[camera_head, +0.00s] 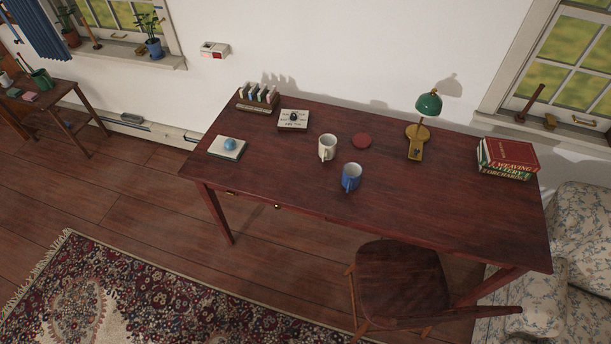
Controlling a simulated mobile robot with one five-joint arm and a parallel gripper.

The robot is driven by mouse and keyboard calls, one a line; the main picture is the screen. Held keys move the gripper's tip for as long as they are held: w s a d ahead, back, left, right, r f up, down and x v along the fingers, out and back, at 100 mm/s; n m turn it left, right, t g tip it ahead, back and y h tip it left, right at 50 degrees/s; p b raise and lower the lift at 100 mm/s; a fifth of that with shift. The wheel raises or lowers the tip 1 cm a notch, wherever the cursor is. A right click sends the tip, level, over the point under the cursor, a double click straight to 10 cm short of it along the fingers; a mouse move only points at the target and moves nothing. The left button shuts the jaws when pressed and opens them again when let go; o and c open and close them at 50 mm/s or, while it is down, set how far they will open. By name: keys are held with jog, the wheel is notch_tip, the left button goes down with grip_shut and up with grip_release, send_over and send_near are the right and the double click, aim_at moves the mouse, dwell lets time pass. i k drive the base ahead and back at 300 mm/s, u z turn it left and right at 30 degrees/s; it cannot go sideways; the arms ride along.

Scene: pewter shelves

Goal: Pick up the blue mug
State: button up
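The blue mug (351,178) stands upright on the dark red-brown wooden desk (440,210), near the middle of its front half. A white mug (327,148) stands behind it and to its left, apart from it. My gripper is not in view, so I cannot see its state.
A chair (400,285) stands at the desk's front right. A patterned rug (170,295) and an armchair (580,240) are nearby.

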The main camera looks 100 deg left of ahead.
aim_at(353, 171)
jog(key=u, duration=4.5)
jog(key=i, duration=1.5)
